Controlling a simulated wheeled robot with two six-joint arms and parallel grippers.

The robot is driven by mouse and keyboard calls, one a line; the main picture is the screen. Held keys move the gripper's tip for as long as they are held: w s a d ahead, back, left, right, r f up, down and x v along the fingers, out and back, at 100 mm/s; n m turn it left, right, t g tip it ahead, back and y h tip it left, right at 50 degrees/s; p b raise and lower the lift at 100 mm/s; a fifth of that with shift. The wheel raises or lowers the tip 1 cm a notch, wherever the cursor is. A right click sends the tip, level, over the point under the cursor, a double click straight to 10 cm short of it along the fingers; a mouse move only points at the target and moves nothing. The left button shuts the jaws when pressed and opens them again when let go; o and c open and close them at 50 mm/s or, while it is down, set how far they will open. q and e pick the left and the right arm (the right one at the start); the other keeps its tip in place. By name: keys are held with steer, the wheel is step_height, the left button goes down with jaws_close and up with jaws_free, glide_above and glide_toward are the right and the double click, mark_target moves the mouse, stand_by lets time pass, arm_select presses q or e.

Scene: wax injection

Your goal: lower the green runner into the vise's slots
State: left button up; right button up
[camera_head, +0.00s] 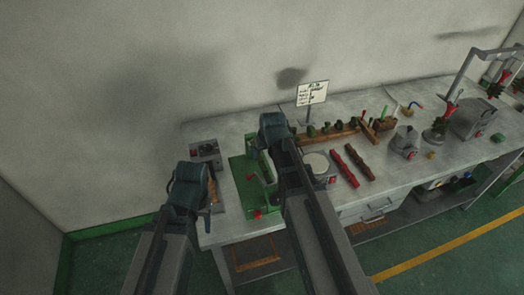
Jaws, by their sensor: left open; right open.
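My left gripper (188,182) is over the bench's left end, its fingertips mostly hidden by its own body. My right gripper (274,130) is further right, in front of the green fixture. That green fixture (241,172), with a red knob at its front, looks like the vise; my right arm covers part of it and I cannot make out its slots. Several small dark green pieces (340,126) sit along a wooden rack at the back. I cannot tell which piece is the green runner. I see nothing held in either gripper.
A grey box (205,150) stands at the bench's left end. A round pale plate (316,162), a red bar (344,168) and a brown bar (359,161) lie right of my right arm. A sign (312,93) stands behind. The bench (394,180) has bare room at its front.

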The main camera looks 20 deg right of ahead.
steer(key=p+v, duration=0.6)
steer(key=v, duration=0.2)
steer(key=shift+s+r+p, duration=0.15)
steer(key=shift+r+p, duration=0.1)
steer(key=shift+p, duration=0.1)
steer(key=s+a+f+g+b, duration=0.1)
steer(key=s+a+f+g, duration=0.1)
steer(key=s, duration=0.5)
steer(key=s+a+f+g+b, duration=0.1)
steer(key=s+g, duration=0.1)
steer(key=s, duration=0.4)
steer(key=s+a+f+n+h+b, duration=0.1)
steer(key=s+a+f+n+b, duration=0.2)
steer(key=a+f+b, duration=0.6)
steer(key=shift+s+a+f+g, duration=0.4)
steer(key=shift+s+a, duration=0.3)
steer(key=shift+s, duration=0.4)
